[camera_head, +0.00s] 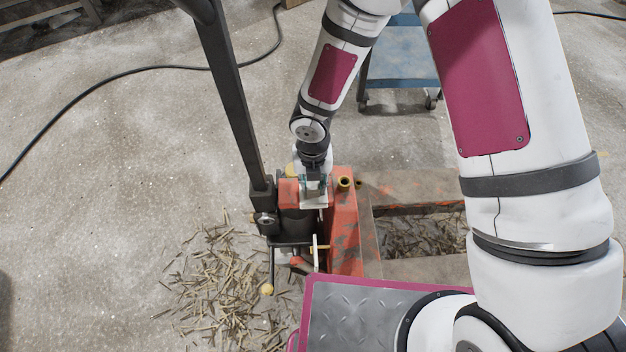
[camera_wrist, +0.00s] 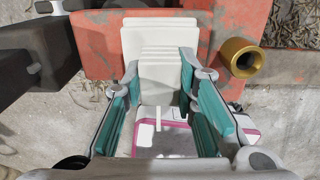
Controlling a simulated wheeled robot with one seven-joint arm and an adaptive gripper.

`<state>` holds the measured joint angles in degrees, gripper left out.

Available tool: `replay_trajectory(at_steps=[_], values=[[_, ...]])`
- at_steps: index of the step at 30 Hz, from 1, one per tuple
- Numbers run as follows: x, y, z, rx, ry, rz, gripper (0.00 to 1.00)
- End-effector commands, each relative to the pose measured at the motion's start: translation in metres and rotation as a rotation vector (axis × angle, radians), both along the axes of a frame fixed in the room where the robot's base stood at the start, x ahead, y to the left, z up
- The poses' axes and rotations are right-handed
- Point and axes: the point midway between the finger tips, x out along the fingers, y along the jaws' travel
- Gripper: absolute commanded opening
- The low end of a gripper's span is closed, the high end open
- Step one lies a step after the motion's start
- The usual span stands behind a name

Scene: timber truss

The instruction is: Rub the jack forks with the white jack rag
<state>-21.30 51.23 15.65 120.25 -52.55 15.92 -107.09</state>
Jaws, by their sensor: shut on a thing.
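The white jack rag (camera_wrist: 158,45) is a folded, layered white piece between the teal-padded fingers of my gripper (camera_wrist: 160,78). My gripper is shut on it. In the head view my gripper (camera_head: 314,188) points down over the orange body of the pallet jack (camera_head: 345,225), and a white edge of the rag (camera_head: 313,203) shows just below it. I cannot tell whether the rag touches the jack body. The jack forks, a far fork (camera_head: 405,188) and a near fork (camera_head: 430,270), extend to the right, scuffed and dusty. My arm hides their right ends.
The jack's dark handle (camera_head: 232,100) rises at the left of my gripper. A brass-coloured tube (camera_wrist: 240,58) stands close to the right of the rag. Wood splinters (camera_head: 225,285) litter the floor. A blue cart (camera_head: 400,60) stands behind. A black cable (camera_head: 130,72) crosses the open floor.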

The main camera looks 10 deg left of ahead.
Motion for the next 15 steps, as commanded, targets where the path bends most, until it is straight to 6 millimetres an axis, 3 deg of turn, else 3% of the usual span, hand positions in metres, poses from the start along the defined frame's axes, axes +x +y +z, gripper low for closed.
replay_trajectory(at_steps=[15], values=[[0.023,0.003,0.003,0.0,-0.002,-0.003,0.0]])
